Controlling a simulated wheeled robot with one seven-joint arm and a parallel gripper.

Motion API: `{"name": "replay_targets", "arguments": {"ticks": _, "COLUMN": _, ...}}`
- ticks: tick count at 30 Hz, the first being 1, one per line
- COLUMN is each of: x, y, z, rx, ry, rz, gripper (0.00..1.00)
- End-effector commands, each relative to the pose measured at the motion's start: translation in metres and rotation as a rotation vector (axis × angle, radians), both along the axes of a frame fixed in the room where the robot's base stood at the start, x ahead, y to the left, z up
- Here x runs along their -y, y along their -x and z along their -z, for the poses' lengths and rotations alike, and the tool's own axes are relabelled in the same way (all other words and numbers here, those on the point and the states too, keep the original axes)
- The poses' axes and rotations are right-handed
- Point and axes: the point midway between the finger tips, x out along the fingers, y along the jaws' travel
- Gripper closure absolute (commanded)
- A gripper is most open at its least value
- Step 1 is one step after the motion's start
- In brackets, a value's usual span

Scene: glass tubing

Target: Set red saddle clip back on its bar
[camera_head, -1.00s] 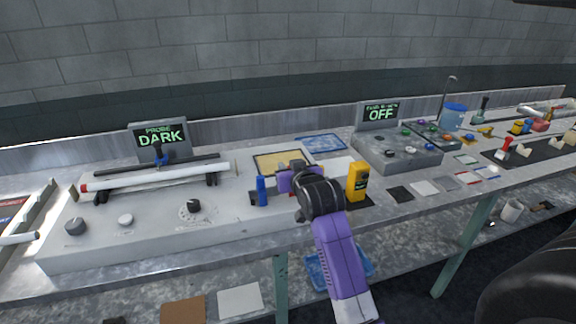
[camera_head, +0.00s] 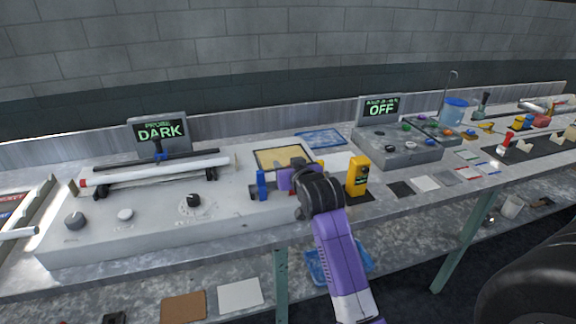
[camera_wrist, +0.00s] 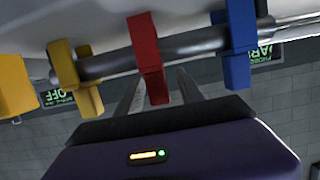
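In the wrist view a grey bar (camera_wrist: 195,43) runs across the top and carries three clips. The red saddle clip (camera_wrist: 148,55) is in the middle, upright at the bar; whether it is fully seated cannot be told. A yellow clip (camera_wrist: 75,75) is to its left and a blue clip (camera_wrist: 234,45) to its right. My gripper (camera_wrist: 160,85) has its two fingers apart, one at each side of the red clip, with a gap showing on the right.
A yellow handheld meter (camera_head: 358,176) stands close to the right of my gripper. A white tube (camera_head: 150,172) on dark supports lies to the left, near a display reading DARK (camera_head: 160,131). A grey control box (camera_head: 398,150) stands farther right.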

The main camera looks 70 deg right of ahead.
Motion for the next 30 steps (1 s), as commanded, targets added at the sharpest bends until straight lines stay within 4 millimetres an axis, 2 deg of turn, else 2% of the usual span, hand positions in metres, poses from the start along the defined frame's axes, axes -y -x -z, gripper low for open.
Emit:
{"name": "replay_targets", "arguments": {"ticks": 7, "x": -0.005, "y": 0.004, "z": -0.002, "rx": 0.001, "ry": 0.001, "rz": 0.000, "gripper": 0.56}}
{"name": "replay_targets", "arguments": {"ticks": 21, "x": -0.053, "y": 0.045, "z": -0.021, "rx": 0.000, "ry": 0.001, "rz": 0.000, "gripper": 0.56}}
{"name": "replay_targets", "arguments": {"ticks": 30, "x": -0.057, "y": 0.048, "z": -0.034, "rx": 0.000, "ry": 0.000, "rz": 0.000, "gripper": 0.56}}
